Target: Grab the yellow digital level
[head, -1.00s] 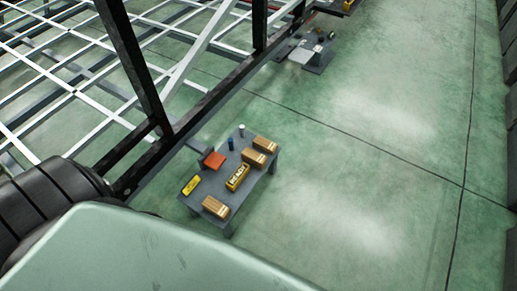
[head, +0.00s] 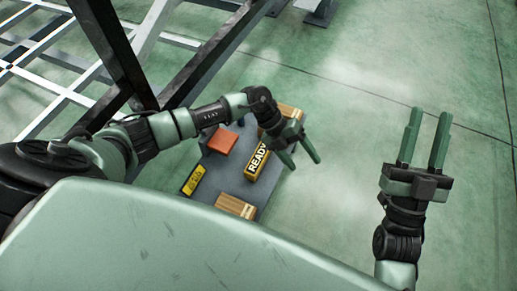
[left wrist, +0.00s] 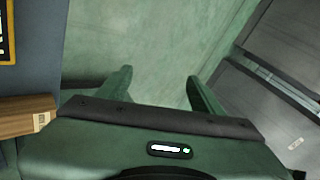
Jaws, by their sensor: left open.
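The yellow digital level (head: 193,181), yellow with a dark face, lies at the left edge of the small grey table (head: 232,180) in the head view. My left gripper (head: 304,161) is open and empty, above the table's right side, beyond the READY box and well to the right of the level. In the left wrist view its fingers (left wrist: 158,76) stand apart over bare green floor. My right gripper (head: 429,114) is open and empty, off to the right over the floor.
The black and white trailer frame (head: 200,75) rises at the table's left and back. Floor to the right is clear.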

